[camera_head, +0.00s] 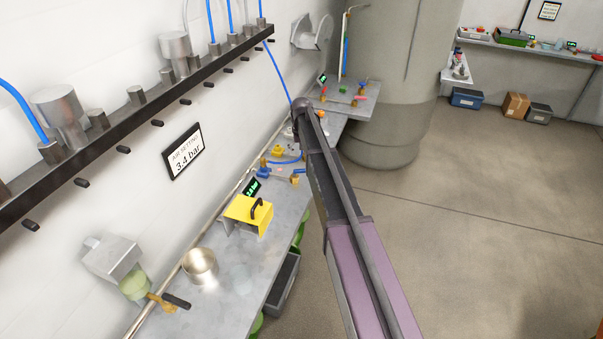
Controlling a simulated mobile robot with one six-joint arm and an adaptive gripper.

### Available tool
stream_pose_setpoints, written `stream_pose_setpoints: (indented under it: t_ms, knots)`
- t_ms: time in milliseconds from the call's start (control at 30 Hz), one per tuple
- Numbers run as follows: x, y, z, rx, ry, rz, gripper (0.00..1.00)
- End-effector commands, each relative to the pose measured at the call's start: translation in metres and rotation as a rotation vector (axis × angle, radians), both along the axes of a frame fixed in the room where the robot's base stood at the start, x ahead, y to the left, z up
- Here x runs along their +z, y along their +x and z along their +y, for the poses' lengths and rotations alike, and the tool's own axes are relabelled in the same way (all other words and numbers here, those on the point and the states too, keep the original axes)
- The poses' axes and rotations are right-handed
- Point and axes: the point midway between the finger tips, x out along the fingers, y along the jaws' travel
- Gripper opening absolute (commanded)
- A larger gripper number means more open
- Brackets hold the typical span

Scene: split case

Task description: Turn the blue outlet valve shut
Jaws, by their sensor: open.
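I cannot single out the blue outlet valve for certain. A small blue part (299,171) shows above a brass fitting (295,181) on the nearer fixture on the bench. Another small blue part (362,83) shows on the farther fixture. Both are too small to tell whether they are turned open or shut. My arm reaches from the lower right up to a grey joint over the bench, between the two fixtures. I do not see my gripper's fingers; the arm appears to hide that area.
A yellow cover with a black handle (250,213), a metal cup (200,266) and a green-lit display (251,187) stand on the narrow grey bench (237,285). A sign on the wall (184,152) reads 3.4 bar. A thick column (385,130) stands behind.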

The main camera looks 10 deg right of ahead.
Motion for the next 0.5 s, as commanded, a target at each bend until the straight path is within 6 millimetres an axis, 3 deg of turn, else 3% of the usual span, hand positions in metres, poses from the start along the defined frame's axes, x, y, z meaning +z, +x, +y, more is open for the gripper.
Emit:
stream_pose_setpoints:
  t_ms: [500]
  knots:
    - [-0.043, 0.0, 0.0, 0.0, 0.0, 0.0, 1.0]
